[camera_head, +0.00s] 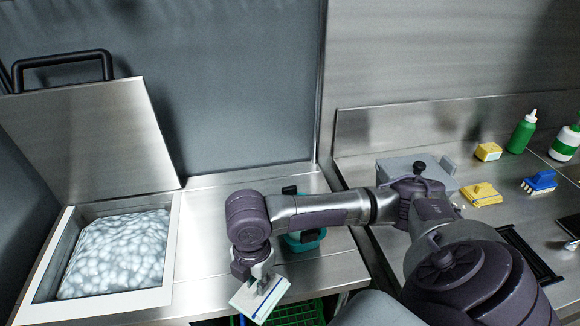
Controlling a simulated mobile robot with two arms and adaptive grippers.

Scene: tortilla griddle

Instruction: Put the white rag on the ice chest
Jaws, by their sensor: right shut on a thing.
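The white rag (259,301) has a blue stripe and hangs tilted from my right gripper (257,276), which is shut on it. The gripper points downward near the counter's front edge, and the wrist above it hides part of the fingers. The ice chest (165,232) is set in the counter at the left, with its white rim around a heap of ice. Its steel lid (95,140) stands raised at the back. The rag is to the right of the chest and apart from it. My left gripper is not in view.
A teal container (305,242) stands behind my right arm, partly hidden. A green crate (300,313) is below the counter edge. The right counter holds a yellow cloth (480,194), a sponge (488,151), a blue brush (540,181) and a green bottle (522,134). Bare steel lies right of the chest.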

